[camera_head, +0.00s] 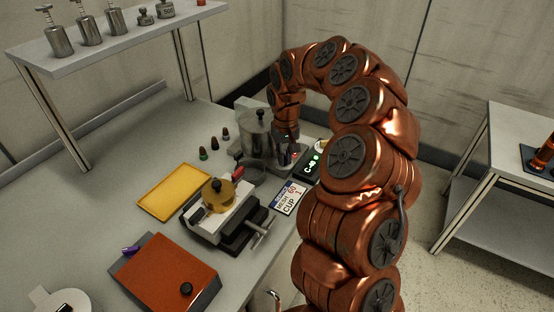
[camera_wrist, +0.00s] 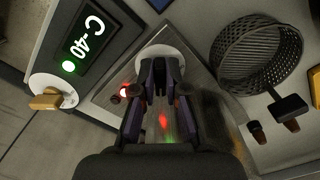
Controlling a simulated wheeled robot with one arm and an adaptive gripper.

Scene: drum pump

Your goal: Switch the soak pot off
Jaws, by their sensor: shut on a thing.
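The soak pot (camera_head: 257,130) looks like a steel cylinder on a grey base at the back of the bench. My gripper (camera_head: 289,157) points down at the right front of that base. In the wrist view my gripper (camera_wrist: 160,82) has its two fingers closed in over a pale round disc (camera_wrist: 158,52). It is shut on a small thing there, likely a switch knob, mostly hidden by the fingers. A red lamp (camera_wrist: 124,88) glows just left of the fingers. My arm hides part of the bench.
A C-40 display (camera_head: 312,167) with a green lamp stands close right of my gripper. A dial with a tan knob (camera_wrist: 46,100) sits beside it. A dark mesh basket (camera_wrist: 258,55) is near. A clamp fixture (camera_head: 222,212), yellow tray (camera_head: 174,191) and red box (camera_head: 168,277) stand forward.

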